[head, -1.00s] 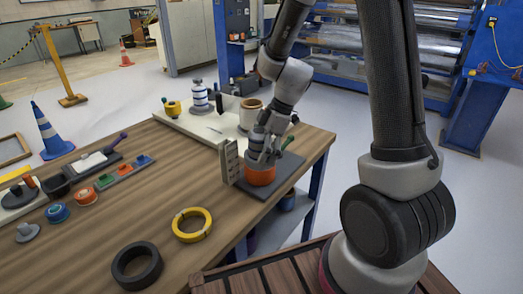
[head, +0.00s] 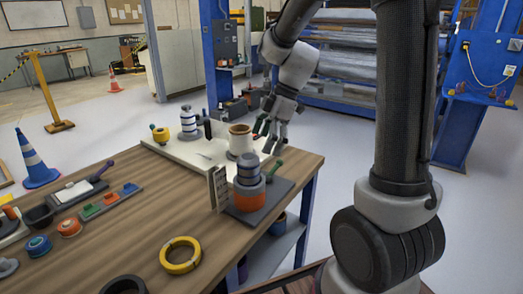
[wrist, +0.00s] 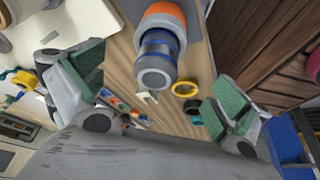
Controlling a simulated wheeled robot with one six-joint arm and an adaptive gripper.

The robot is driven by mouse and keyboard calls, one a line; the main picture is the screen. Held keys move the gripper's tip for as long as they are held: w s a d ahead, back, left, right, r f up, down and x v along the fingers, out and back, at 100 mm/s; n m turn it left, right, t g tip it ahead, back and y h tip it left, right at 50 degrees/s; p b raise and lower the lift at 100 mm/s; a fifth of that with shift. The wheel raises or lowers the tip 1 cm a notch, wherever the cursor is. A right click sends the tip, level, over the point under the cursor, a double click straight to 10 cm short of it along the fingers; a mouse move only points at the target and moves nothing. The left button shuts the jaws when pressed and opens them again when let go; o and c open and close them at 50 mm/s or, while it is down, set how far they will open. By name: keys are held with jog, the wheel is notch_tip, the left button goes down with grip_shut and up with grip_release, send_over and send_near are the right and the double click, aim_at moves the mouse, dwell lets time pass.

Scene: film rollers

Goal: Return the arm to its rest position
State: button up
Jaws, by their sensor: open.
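My gripper (head: 270,137) is raised above the right back part of the workbench, its fingers spread and nothing between them. In the wrist view my gripper (wrist: 150,105) shows two green-padded fingers wide apart. A grey and blue banded cylinder (head: 248,168) stands upright on an orange ring-shaped piece (head: 248,195), below and left of the gripper. They rest on a dark mat (head: 278,190). In the wrist view the banded cylinder (wrist: 158,62) lies beyond the fingers, apart from them.
A beige pot (head: 240,140) and a striped bottle (head: 188,122) stand on a pale board (head: 178,150) at the back. A small upright panel (head: 218,188) stands beside the orange piece. A yellow ring (head: 180,255) lies in front. Open air surrounds the raised gripper.

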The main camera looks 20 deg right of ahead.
dwell(0.6)
jog(key=s+d+r+m+t+h, duration=0.1)
jog(key=s+d+r+m, duration=0.2)
jog(key=s+m, duration=0.2)
jog(key=s+d+r+m+t+h, duration=0.1)
jog(key=s+d+r+m+h, duration=0.1)
jog(key=s+m, duration=0.4)
jog(key=s+d+r+m+t+h, duration=0.1)
jog(key=s+d+r+m, duration=0.3)
jog(key=s, duration=0.5)
jog(key=shift+s+d+m+t, duration=0.2)
jog(key=shift+d+m+t, duration=0.2)
jog(key=shift+m, duration=0.4)
